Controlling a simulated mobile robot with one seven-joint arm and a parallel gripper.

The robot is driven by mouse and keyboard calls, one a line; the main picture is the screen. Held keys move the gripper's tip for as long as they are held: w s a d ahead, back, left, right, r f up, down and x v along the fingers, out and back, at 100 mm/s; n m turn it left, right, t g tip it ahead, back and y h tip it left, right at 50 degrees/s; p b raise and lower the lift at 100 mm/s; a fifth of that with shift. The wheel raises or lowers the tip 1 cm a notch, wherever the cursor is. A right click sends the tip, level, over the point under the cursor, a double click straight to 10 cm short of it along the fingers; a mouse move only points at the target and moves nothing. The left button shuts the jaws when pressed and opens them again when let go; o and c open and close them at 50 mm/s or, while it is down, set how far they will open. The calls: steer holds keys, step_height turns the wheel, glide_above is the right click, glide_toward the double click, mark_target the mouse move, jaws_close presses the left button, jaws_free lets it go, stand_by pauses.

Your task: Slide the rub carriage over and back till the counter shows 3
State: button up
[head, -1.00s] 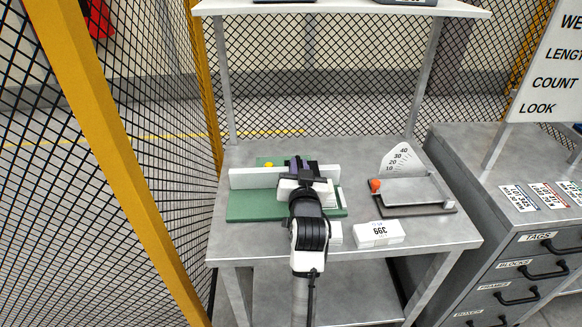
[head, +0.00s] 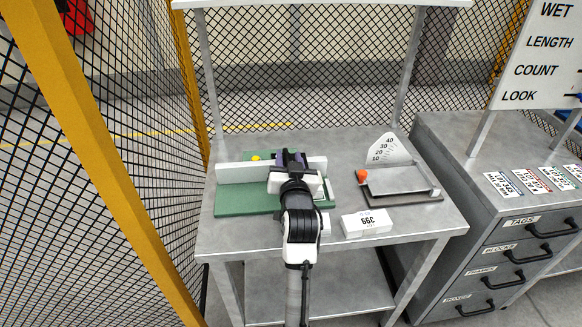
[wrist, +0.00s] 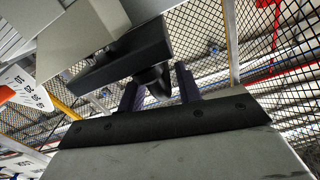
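The rub rig has a green base (head: 240,202) and a long white rail (head: 235,173) on the grey bench. A yellow dot (head: 256,157) shows behind the rail. My gripper (head: 290,160) is over the right part of the rail. In the wrist view, my two purple fingers (wrist: 160,87) stand apart, with a dark post (wrist: 154,78) under a dark block (wrist: 128,52) between them. This is probably the carriage handle; whether the fingers press on it is unclear. My arm hides much of the carriage in the head view. I cannot make out a counter reading.
Right of the rig, a tilting plate (head: 398,180) with an orange knob (head: 362,175) stands by an angle scale (head: 390,151). A white labelled block (head: 366,224) lies near the front edge. A drawer cabinet (head: 515,225) stands right, yellow-framed mesh (head: 85,150) left.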

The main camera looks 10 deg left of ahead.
steer(key=p+v, duration=0.2)
steer(key=v, duration=1.1)
steer(key=shift+s+d+p, duration=0.15)
steer(key=shift+s+p, duration=0.15)
steer(key=shift+p, duration=0.05)
steer(key=shift+w+b, duration=0.1)
steer(key=shift+b, duration=0.2)
